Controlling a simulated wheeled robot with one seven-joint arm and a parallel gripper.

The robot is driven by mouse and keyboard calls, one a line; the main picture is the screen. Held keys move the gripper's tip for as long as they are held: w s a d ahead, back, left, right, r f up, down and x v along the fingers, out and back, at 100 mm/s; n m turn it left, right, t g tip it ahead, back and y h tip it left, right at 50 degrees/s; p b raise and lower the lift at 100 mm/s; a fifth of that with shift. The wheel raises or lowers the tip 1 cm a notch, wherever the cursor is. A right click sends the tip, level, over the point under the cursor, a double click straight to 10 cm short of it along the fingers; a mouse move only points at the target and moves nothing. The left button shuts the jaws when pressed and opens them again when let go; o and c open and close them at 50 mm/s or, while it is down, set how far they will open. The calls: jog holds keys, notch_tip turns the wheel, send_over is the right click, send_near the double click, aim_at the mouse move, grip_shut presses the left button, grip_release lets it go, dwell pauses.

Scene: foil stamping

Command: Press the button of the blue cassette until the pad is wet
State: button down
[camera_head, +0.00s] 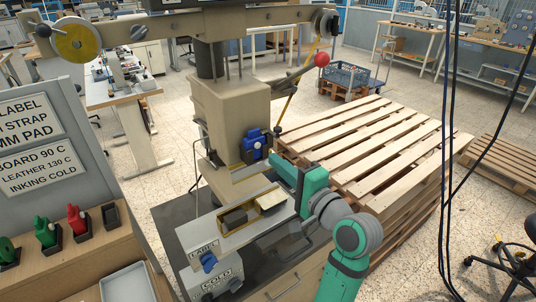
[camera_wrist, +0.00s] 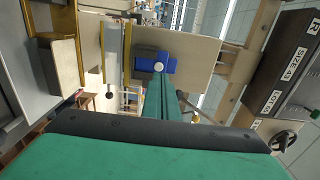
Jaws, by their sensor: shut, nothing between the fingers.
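The blue cassette (camera_head: 252,144) is mounted on the front of the beige stamping press (camera_head: 232,110). In the wrist view the cassette (camera_wrist: 146,62) shows a round white button (camera_wrist: 158,66) on its face. My gripper (camera_head: 268,158) is shut and empty, just in front of and slightly below the cassette. In the wrist view its closed fingertips (camera_wrist: 160,76) point at the cassette, close below the button. I cannot tell whether they touch it. The pad's wetness cannot be made out.
Red (camera_head: 77,218) and green (camera_head: 46,233) cassettes stand on the wooden shelf at left, beside an empty dark holder (camera_head: 111,215). The press bed (camera_head: 235,225) lies below my gripper. Stacked pallets (camera_head: 375,150) stand behind my arm. The press's red-knobbed lever (camera_head: 321,60) sticks out above.

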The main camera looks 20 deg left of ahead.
jog(key=v, duration=0.6)
jog(key=shift+d, duration=0.4)
jog(key=shift+d, duration=0.15)
dwell(1.0)
